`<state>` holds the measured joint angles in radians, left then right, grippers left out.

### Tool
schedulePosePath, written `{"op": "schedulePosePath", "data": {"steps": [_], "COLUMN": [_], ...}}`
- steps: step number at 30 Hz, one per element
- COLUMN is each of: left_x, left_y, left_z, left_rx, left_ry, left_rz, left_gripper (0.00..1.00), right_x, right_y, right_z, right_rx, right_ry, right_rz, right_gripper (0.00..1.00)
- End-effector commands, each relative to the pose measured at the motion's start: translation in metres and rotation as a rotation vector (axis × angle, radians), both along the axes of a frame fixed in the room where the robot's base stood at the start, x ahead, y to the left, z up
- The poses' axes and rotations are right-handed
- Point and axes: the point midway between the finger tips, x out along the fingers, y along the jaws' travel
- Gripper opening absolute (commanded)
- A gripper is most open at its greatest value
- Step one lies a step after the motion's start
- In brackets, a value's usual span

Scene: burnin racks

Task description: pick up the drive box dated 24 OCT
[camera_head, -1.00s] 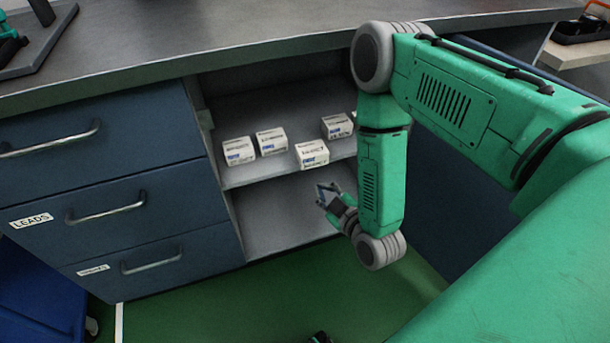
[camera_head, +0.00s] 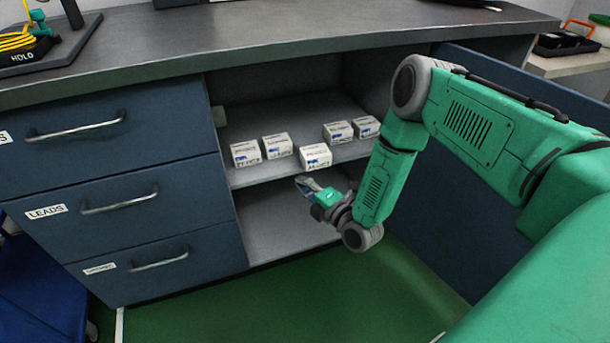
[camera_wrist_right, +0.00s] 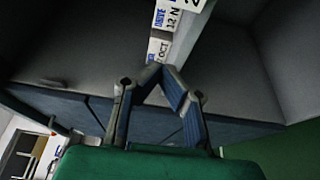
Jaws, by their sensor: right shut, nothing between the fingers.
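Several small white drive boxes with blue print stand on the upper shelf of the open cabinet: left (camera_head: 245,153), second (camera_head: 277,145), front middle (camera_head: 315,157), back right (camera_head: 338,132) and far right (camera_head: 366,127). Their dates are too small to read in the head view. In the right wrist view, one box label shows "OCT" (camera_wrist_right: 158,47), its day number not readable. A box above it shows "DRIVE" and "12 N" (camera_wrist_right: 180,15). My right gripper (camera_head: 303,184) is shut and empty, just in front of and below the shelf's front edge. My left gripper is out of view.
The shelf (camera_head: 245,178) has an open compartment below it. Blue drawers (camera_head: 95,150) stand on the left, with a grey worktop (camera_head: 270,38) above. An open blue door (camera_head: 455,215) is on the right, behind my right arm. The floor is green.

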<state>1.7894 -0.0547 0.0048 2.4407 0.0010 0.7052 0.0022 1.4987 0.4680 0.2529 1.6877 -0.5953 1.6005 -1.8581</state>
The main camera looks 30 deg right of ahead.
Motion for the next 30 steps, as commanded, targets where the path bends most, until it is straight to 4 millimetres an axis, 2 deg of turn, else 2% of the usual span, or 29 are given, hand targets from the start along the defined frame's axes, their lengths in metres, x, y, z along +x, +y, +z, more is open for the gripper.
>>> {"op": "schedulePosePath", "data": {"steps": [1,4,6,12,25,30], "left_x": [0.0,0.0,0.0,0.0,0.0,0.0], "left_y": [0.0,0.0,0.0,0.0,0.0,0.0], "left_z": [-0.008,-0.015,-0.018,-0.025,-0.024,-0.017], "left_rx": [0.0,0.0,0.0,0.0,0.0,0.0], "left_ry": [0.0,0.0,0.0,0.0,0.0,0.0], "left_rz": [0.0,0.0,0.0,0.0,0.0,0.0], "left_gripper": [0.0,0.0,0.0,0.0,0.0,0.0], "right_x": [0.011,0.029,0.031,0.038,0.039,0.042], "right_y": [0.0,-0.002,-0.016,-0.032,-0.035,-0.043], "right_z": [-0.003,-0.003,-0.003,-0.002,0.0,0.001], "right_rx": [0.001,0.001,0.001,0.003,0.001,0.001], "right_ry": [-0.004,-0.003,0.0,0.0,0.002,0.0], "right_rz": [-0.002,-0.004,-0.007,-0.003,-0.001,0.001], "right_gripper": [0.0,0.0,0.0,0.0,0.0,0.0]}}
